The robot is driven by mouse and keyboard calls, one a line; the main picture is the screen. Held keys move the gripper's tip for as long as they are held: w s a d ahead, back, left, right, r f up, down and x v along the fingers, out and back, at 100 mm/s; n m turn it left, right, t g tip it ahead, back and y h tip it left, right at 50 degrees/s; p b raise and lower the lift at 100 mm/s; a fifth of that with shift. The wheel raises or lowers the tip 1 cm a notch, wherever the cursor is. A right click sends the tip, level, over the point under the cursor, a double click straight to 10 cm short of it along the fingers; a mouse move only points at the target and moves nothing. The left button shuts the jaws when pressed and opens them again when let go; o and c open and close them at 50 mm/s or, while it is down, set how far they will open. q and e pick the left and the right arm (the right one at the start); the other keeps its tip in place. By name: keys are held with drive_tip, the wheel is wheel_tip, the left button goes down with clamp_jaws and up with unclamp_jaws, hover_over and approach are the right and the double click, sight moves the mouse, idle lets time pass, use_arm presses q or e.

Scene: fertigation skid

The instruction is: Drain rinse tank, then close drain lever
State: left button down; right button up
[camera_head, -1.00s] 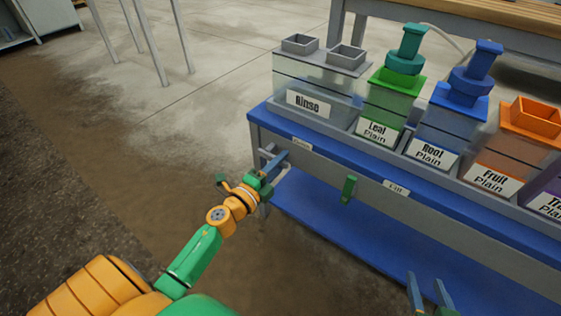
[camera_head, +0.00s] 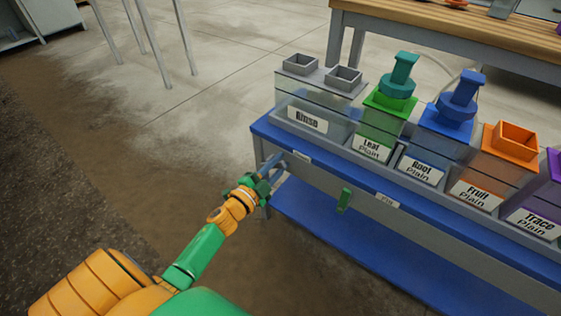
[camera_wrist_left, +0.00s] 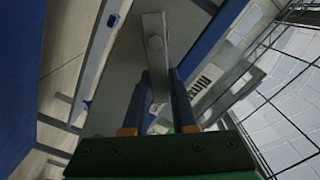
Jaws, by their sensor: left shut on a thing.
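The translucent rinse tank (camera_head: 325,103) with its "Rinse" label stands at the left end of the blue-topped skid (camera_head: 262,125). My left gripper (camera_head: 274,163) is at the skid's front face near its left corner, below the tank and beside a small label (camera_head: 302,155). In the left wrist view the grey drain lever (camera_wrist_left: 154,42) hangs between the two fingers of my left gripper (camera_wrist_left: 160,82), which is shut on it. In the head view the gripper mostly hides the lever. The water level in the tank is hard to tell. My right gripper is out of view.
A green lever (camera_head: 344,200) is on the same front face, left of the "Fill" label (camera_head: 387,201). Leaf (camera_head: 384,122), Root (camera_head: 438,142), Fruit (camera_head: 500,165) and Trace tanks stand in a row to the right. A wooden-topped table (camera_head: 450,28) is behind.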

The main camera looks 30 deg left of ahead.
use_arm(q)
drive_tip(key=n+p, duration=0.1)
drive_tip(key=a+r+n, duration=0.1)
drive_tip(key=n, duration=0.1)
drive_tip(key=n+p, duration=0.1)
drive_tip(key=shift+a+r+n+p, duration=0.2)
drive_tip(key=shift+r+n+p, duration=0.05)
drive_tip(key=shift+n+p, duration=0.1)
drive_tip(key=shift+w+a+n, duration=0.1)
drive_tip(key=shift+a+n, duration=0.1)
drive_tip(key=shift+n, duration=0.25)
drive_tip(key=shift+a+r+n+p, duration=0.1)
drive_tip(key=shift+a+n+p, duration=0.25)
drive_tip(key=shift+n, duration=0.45)
drive_tip(key=shift+a+n, duration=0.35)
drive_tip(key=shift+n, duration=0.5)
drive_tip(key=shift+a+n, duration=0.3)
drive_tip(key=shift+n, duration=0.55)
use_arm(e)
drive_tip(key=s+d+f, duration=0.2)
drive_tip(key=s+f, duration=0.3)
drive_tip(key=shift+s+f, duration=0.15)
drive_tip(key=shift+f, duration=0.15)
use_arm(q)
drive_tip(key=shift+p, duration=0.3)
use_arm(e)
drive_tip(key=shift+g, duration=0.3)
use_arm(q)
drive_tip(key=c, duration=0.7)
unclamp_jaws()
